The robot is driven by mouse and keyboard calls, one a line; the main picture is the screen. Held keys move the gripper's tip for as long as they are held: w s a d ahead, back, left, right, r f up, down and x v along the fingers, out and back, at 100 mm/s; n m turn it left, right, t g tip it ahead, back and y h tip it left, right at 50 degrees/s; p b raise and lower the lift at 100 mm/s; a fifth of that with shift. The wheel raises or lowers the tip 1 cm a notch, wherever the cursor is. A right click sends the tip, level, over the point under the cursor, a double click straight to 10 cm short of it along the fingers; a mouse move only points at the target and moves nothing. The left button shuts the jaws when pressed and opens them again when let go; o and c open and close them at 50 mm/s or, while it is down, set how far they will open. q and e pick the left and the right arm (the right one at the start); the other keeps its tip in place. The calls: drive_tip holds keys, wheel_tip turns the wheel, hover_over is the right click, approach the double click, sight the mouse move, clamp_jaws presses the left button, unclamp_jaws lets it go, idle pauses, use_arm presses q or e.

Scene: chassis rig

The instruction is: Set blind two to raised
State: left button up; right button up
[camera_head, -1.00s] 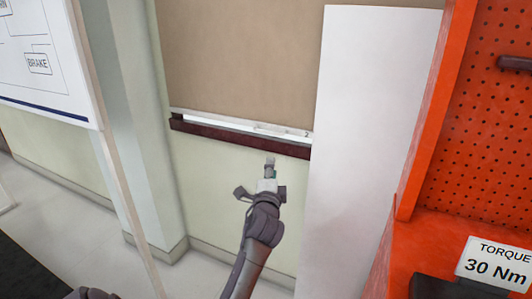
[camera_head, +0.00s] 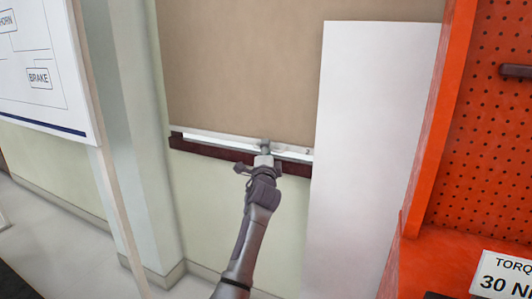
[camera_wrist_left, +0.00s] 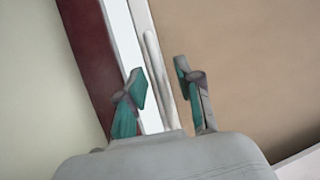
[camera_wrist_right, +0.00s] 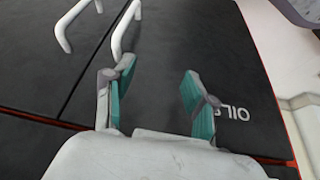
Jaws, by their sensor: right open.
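A tan blind (camera_head: 245,70) hangs down over the window, its pale bottom rail (camera_head: 205,136) just above a dark red sill (camera_head: 205,149). A thin bright gap shows between rail and sill. My left gripper (camera_head: 265,147) is at the rail. In the left wrist view, the open fingers of my left gripper (camera_wrist_left: 163,88) stand either side of a thin pale bar (camera_wrist_left: 155,60) along the blind's lower edge, with clearance showing. My right gripper (camera_wrist_right: 157,86) is open and empty in the right wrist view, away from the blind.
A white panel (camera_head: 370,150) stands right of the window, beside an orange pegboard unit (camera_head: 485,110). A whiteboard (camera_head: 40,70) is at the left. Under my right gripper are black surfaces (camera_wrist_right: 210,45) with white handles (camera_wrist_right: 122,30).

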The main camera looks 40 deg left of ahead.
use_arm(q)
drive_tip(key=shift+w+a+r, duration=0.1)
drive_tip(key=shift+w+a, duration=0.1)
clamp_jaws()
idle(0.3)
